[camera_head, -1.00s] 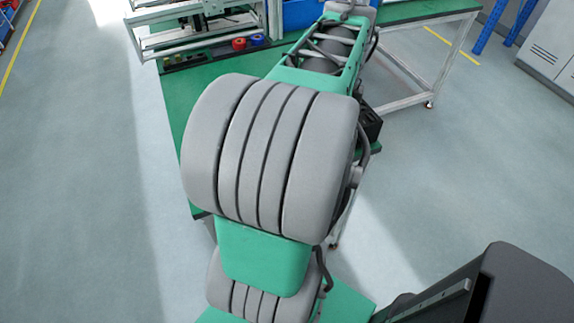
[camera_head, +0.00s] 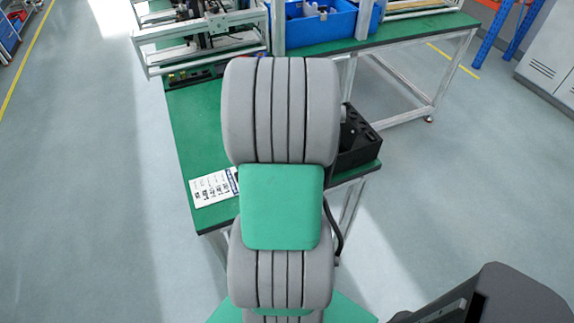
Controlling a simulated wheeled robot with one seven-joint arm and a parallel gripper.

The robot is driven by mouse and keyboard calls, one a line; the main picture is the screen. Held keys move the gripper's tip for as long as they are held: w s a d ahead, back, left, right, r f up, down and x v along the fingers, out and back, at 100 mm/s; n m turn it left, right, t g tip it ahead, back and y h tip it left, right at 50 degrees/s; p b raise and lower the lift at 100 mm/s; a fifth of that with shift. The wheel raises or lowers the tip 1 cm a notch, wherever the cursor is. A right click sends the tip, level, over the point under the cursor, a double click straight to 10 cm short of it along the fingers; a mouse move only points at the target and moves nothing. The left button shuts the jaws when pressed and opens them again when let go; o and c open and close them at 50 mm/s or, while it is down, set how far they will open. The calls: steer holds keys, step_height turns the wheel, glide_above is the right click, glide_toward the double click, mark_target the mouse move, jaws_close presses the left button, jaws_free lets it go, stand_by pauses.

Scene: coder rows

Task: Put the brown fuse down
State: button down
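I cannot see the brown fuse in the camera_head view. My gripper is not in view either; my own grey and green arm links fill the middle of the picture and hide what lies behind them. Whether the gripper holds anything does not show. The green-topped table (camera_head: 197,122) stands behind my arm, with its middle part covered.
A black box (camera_head: 358,138) stands on the table right of my arm. A white printed sheet (camera_head: 212,188) lies at the near left. A blue bin (camera_head: 318,28) and a metal frame (camera_head: 200,48) stand at the back.

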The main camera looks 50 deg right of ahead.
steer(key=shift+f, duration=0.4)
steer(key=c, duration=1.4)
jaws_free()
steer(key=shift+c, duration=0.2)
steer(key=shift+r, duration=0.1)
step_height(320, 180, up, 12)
steer(key=b, duration=0.1)
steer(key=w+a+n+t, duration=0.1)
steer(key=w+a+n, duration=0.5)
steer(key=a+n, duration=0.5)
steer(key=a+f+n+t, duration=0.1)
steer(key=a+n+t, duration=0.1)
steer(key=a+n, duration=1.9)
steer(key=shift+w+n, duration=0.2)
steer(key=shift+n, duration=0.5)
